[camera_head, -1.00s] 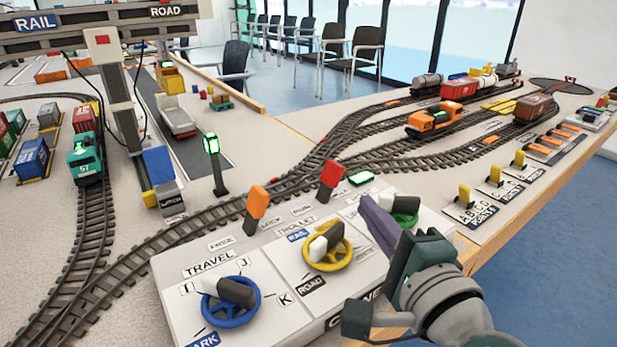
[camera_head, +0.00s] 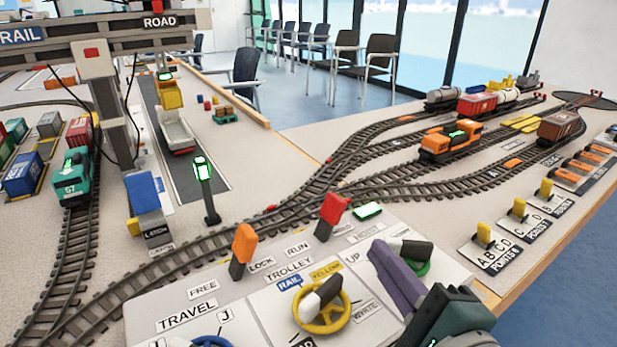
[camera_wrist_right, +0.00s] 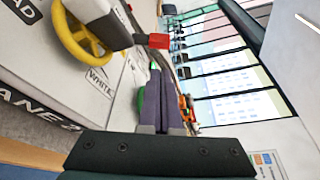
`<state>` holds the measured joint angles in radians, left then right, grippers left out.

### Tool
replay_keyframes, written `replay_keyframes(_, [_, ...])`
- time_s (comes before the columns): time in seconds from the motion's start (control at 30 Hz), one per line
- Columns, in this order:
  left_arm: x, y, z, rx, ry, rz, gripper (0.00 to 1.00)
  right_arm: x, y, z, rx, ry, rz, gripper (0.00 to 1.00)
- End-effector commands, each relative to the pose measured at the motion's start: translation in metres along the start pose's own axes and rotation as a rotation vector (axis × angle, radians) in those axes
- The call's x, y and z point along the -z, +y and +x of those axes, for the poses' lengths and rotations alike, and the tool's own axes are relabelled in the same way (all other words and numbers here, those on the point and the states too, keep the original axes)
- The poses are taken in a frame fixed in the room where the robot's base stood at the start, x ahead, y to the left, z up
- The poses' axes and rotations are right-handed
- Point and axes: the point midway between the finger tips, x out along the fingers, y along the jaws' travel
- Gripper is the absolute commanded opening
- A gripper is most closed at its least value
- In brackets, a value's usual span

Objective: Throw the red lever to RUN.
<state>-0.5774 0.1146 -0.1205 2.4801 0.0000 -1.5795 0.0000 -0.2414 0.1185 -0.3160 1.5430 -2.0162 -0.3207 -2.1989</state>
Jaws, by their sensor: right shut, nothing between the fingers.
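The red lever (camera_head: 333,212) stands at the back of the control panel (camera_head: 265,300), right of the small RUN label (camera_head: 297,248). A label on its other side is too small to read. I cannot tell which end of its throw it is at. My right gripper (camera_head: 378,246) is shut and empty, its purple fingers over the panel in front and to the right of the red lever, apart from it. In the right wrist view the red lever (camera_wrist_right: 158,41) shows beyond the shut fingertips (camera_wrist_right: 155,68). My left gripper is not in view.
An orange lever (camera_head: 244,244) stands left of the red one, between FREE and LOCK labels. A yellow trolley wheel (camera_head: 346,318) and a partly hidden green wheel (camera_head: 424,266) are nearby. A lit green indicator (camera_head: 368,210) lies right of the red lever. Tracks run behind the panel.

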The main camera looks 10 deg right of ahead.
Motion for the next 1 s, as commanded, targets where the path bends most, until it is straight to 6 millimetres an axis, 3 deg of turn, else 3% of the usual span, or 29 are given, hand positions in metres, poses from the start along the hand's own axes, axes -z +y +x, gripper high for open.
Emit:
replay_keyframes(0.23, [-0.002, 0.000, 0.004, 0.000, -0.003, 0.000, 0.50, 0.000, 0.001, 0.014, 0.002, -0.001, -0.001, 0.00])
replay_keyframes(0.7, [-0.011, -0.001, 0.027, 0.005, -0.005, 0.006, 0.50, 0.001, 0.002, 0.091, 0.001, -0.001, -0.001, 0.00])
replay_keyframes(1.0, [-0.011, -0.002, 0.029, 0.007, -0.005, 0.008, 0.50, 0.000, 0.000, 0.101, 0.001, 0.000, -0.001, 0.00])
